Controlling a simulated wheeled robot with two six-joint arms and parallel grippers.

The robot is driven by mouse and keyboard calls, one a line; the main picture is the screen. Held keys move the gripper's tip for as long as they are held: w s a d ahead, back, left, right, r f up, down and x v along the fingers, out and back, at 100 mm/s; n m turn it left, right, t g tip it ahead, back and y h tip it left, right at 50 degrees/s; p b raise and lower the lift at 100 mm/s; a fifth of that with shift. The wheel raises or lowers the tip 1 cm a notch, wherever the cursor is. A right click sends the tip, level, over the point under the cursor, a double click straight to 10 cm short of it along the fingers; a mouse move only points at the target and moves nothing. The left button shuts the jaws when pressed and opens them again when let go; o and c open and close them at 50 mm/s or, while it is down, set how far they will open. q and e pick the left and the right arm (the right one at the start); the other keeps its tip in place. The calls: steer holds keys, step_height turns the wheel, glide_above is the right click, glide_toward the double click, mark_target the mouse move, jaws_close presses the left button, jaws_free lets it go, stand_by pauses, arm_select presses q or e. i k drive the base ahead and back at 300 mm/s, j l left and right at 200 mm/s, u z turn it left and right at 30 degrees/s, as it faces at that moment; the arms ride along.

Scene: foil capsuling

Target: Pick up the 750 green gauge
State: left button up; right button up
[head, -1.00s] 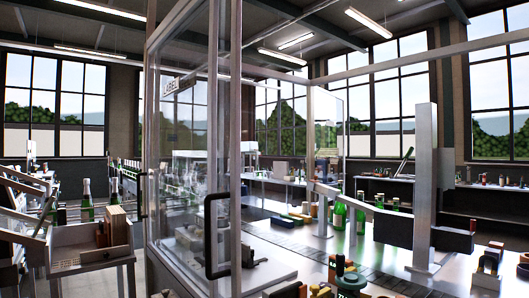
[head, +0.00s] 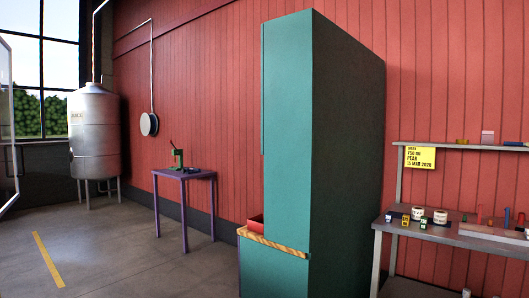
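Neither of my grippers is in the head view. On the grey workbench (head: 470,240) at the right edge stand small dark-and-white labelled blocks. One is bluish (head: 389,217), one yellow (head: 405,220) and one green (head: 423,224). The green one may be the green gauge, but its marking is too small to read. Two white rolls (head: 440,217) stand just behind and beside these blocks.
A yellow order card (head: 420,157) reading 750 ml, pear, hangs from the bench's upper shelf (head: 470,147). A tall teal cabinet (head: 287,150) stands left of the bench. A purple table (head: 184,174) and a steel tank (head: 95,130) stand farther back. The floor at left is clear.

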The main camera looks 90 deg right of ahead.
mark_target(424, 220)
steer(key=z, duration=3.8)
